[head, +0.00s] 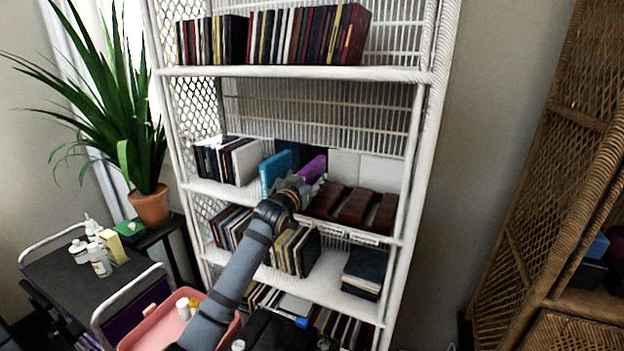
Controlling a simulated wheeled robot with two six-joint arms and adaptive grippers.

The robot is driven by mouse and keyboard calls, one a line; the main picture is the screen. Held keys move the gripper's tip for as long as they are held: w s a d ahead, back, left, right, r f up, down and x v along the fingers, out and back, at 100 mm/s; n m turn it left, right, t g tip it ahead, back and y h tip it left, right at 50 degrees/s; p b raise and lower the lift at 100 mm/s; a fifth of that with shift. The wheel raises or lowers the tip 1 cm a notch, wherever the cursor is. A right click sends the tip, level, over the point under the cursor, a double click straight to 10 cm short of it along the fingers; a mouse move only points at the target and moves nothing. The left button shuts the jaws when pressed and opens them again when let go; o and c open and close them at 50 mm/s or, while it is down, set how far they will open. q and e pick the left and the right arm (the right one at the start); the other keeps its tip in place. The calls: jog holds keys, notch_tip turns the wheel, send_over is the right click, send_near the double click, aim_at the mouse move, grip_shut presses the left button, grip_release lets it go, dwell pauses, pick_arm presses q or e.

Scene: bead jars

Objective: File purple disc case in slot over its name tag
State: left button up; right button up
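The purple disc case (313,168) is at the middle shelf, tilted, with its lower part at my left gripper (307,187). The gripper appears closed on it, though the fingers are small and partly hidden. A brown wooden rack (354,206) with slots stands on that shelf, just right of the gripper. Small white tags (365,237) run along the shelf front below the rack; their writing is too small to read. A blue case (274,170) stands left of the purple one. My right gripper is not seen.
Dark and white cases (225,162) stand at the left of the middle shelf (221,192). More cases fill the shelves above and below. A pink tray (150,336), a black cart (75,275) and a potted plant (150,205) are at left. A wicker cabinet (540,200) is at right.

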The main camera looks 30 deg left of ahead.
pick_arm(q)
jog(key=shift+s, duration=0.35)
jog(key=s, duration=1.1)
jog(key=shift+d, duration=0.4)
jog(key=shift+s, duration=0.15)
